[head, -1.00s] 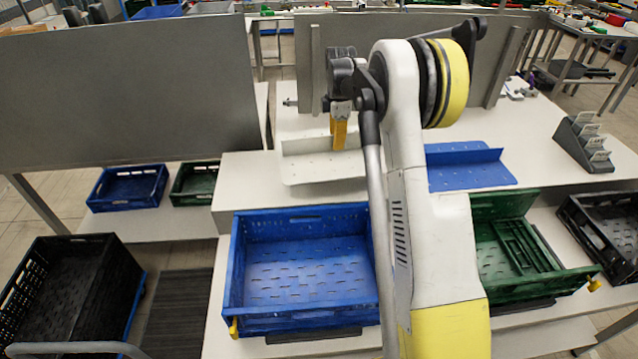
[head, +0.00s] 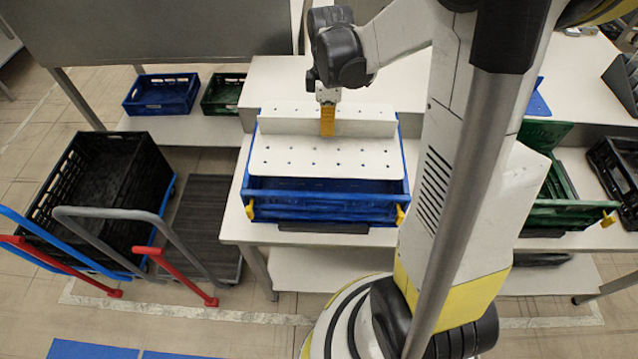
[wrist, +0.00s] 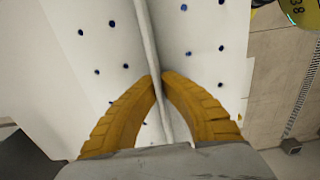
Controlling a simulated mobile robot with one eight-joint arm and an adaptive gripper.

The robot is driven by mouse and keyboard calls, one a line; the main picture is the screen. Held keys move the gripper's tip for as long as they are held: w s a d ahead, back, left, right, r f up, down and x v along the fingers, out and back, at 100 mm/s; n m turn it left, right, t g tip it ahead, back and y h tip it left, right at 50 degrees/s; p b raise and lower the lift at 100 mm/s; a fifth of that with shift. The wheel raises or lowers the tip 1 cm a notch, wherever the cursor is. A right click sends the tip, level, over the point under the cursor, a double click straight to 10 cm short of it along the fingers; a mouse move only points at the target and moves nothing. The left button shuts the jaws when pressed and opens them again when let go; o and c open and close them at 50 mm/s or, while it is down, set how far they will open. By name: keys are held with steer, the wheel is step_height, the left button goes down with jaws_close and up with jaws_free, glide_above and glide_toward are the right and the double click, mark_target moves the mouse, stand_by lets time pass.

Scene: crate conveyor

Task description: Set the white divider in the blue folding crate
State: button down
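The white divider (head: 300,158) is an L-shaped perforated panel with a raised upright flange. In the head view it is over the blue folding crate (head: 325,213), covering most of the opening. I cannot tell whether it touches the rim. My gripper (head: 327,124) is shut on the divider's flange near its middle. In the wrist view the yellow fingers (wrist: 160,80) close on both sides of the thin flange, with the perforated white panel (wrist: 100,50) below. The crate's floor is mostly hidden by the divider; its front wall with yellow latches shows.
A green folding crate (head: 560,215) stands to the right, partly behind my arm. A black crate (head: 85,190) on a cart is at the left. Small blue (head: 160,95) and green (head: 222,95) crates sit on a low shelf behind. A grey panel stands at the back left.

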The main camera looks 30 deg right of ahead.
mark_target(326, 179)
step_height(326, 179, down, 18)
steer(key=b, duration=0.6)
steer(key=c, duration=2)
jaws_free()
steer(key=shift+f, duration=0.1)
steer(key=o, duration=0.4)
